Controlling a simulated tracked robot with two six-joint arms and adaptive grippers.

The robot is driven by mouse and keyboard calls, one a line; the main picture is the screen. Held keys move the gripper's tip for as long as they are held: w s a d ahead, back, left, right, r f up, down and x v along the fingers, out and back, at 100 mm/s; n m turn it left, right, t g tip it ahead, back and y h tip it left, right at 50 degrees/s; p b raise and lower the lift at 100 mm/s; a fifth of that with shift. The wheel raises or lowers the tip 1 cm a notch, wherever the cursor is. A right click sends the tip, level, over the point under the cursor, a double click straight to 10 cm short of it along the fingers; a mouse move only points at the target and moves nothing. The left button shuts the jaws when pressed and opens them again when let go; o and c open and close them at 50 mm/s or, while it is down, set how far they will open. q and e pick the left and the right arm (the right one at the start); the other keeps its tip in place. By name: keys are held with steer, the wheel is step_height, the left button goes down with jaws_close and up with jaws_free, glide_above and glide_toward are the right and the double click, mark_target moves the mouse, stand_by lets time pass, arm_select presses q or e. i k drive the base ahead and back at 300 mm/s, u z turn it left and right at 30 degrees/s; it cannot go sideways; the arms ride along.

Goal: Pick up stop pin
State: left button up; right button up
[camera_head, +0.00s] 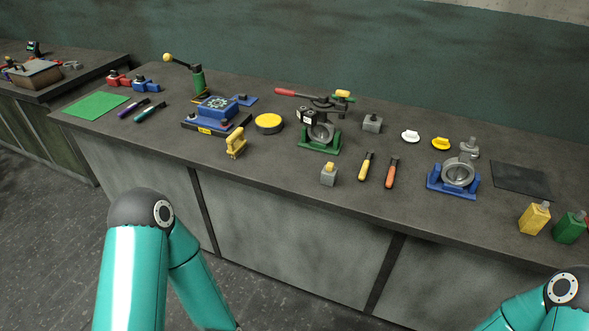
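I cannot tell for sure which piece is the stop pin. A small grey block with a lighter top (328,175) stands near the bench's front edge, and a second grey block (372,123) stands farther back. A grey valve casting sits in a green fixture (319,145) with a red-handled clamp. Another grey casting (457,171) sits in a blue cradle (452,191) at the right. My two teal arms show at the bottom, in front of the bench; neither gripper is in the picture.
The dark bench (290,178) has free room along its front. A yellow-handled tool (366,166) and an orange-handled tool (392,172) lie near the middle. A blue fixture (215,110), a green mat (96,105), a black mat (521,181) and a yellow bottle (534,218) also occupy it.

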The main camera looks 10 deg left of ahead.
mark_target(330, 166)
steer(key=u, duration=0.35)
steer(key=k, duration=0.55)
steer(key=u, duration=0.3)
steer(key=i, duration=1.65)
steer(key=z, duration=0.5)
